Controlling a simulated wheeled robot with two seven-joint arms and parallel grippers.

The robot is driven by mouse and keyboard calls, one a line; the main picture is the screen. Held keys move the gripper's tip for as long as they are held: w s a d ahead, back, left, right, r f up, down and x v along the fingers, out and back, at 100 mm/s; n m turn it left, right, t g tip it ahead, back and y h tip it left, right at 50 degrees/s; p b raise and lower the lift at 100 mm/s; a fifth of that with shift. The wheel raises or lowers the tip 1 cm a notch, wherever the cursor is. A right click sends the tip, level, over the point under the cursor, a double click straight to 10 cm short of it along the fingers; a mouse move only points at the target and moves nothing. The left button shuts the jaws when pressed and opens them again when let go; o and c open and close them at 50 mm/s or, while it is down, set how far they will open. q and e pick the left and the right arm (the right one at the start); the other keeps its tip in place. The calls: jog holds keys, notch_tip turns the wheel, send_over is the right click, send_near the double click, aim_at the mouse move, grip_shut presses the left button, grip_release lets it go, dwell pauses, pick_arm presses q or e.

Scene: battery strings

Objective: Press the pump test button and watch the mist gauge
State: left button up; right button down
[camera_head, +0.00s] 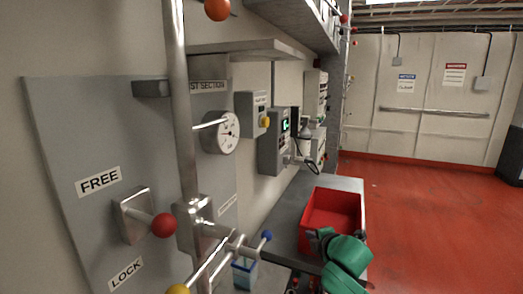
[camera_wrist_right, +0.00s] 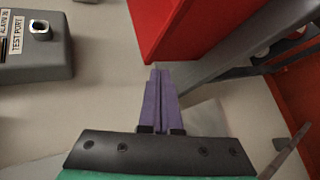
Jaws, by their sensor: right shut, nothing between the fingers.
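A round white gauge (camera_head: 222,132) with a dark needle is mounted on the wall section at the left; its reading is too small to tell. Beside it, a grey box (camera_head: 250,113) carries a yellow button (camera_head: 265,122). No label on it is readable, so I cannot confirm it is the pump test button. My right gripper (camera_wrist_right: 159,72) is shut and empty, its purple fingers together. In the head view my green right arm is at the lower right, beside the red bin and apart from the gauge and the yellow button. My left gripper is not in view.
A red bin (camera_head: 333,213) stands on the grey bench (camera_head: 346,183); its wall (camera_wrist_right: 165,30) is close to my right fingertips. A vertical pipe (camera_head: 178,100) and levers with coloured knobs (camera_head: 164,225) stand at the left. Red floor (camera_head: 420,215) is clear at the right.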

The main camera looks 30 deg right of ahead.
aim_at(265, 122)
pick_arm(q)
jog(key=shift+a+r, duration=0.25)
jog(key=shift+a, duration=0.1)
pick_arm(e)
notch_tip(265, 122, up, 32)
jog(key=w+n+t, duration=0.3)
jog(key=n+t, duration=0.4)
jog(key=n, duration=0.4)
jog(key=shift+r+n+t+y, duration=0.25)
jog(key=shift+n+t+y, duration=0.05)
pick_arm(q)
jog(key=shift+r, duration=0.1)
pick_arm(e)
jog(key=shift+a, duration=0.1)
pick_arm(q)
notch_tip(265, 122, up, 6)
jog(key=p, duration=0.6)
jog(key=shift+p, duration=0.35)
pick_arm(e)
jog(key=w+a, duration=0.5)
jog(key=w, duration=0.2)
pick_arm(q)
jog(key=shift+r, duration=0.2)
pick_arm(e)
jog(key=shift+w, duration=0.15)
